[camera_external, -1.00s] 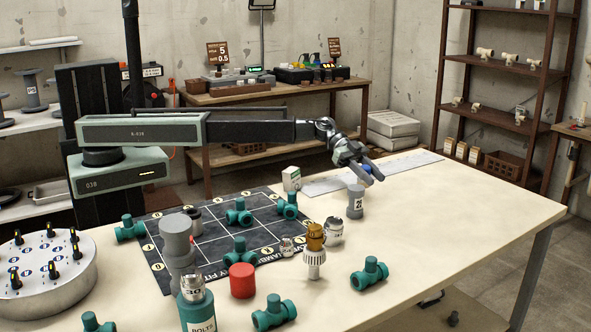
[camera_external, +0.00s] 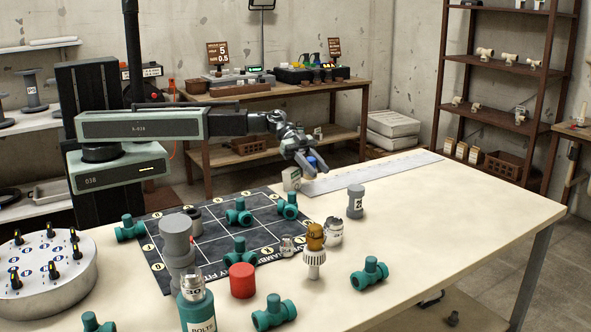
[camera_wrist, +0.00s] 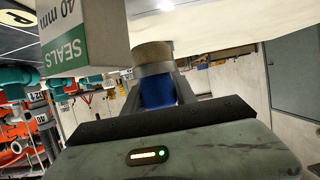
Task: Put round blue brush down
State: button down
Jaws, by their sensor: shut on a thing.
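My gripper (camera_external: 312,164) is shut on the round blue brush (camera_external: 314,161), a small blue body with a tan round end. The gripper holds it at the far side of the cream table (camera_external: 430,220), just right of the white and green seals box (camera_external: 291,179). In the wrist view the blue body of the brush (camera_wrist: 157,92) sits between the fingers, with its tan end toward the table. The seals box (camera_wrist: 85,35) stands close on the left there. I cannot tell whether the brush touches the table.
A pale marked strip (camera_external: 375,172) lies along the table's far edge. A grey capped cylinder (camera_external: 355,201) stands right of the gripper. The dark grid mat (camera_external: 205,255) with teal pipe tees lies to the left. The table's right side is clear.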

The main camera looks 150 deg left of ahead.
jog(key=s+d+r+m+g+h+p, duration=0.1)
jog(key=d+r+m+h+p, duration=0.2)
jog(key=d, duration=0.8)
jog(key=d+r+m+g+h, duration=0.1)
jog(key=d+m+h, duration=0.3)
jog(key=d, duration=0.6)
notch_tip(320, 180, down, 9)
jog(key=b, duration=0.8)
jog(key=shift+s, duration=0.1)
jog(key=shift+r, duration=0.25)
jog(key=shift+f, duration=0.15)
jog(key=c, duration=1.4)
grip_release()
jog(key=shift+f, duration=0.1)
jog(key=o, duration=0.4)
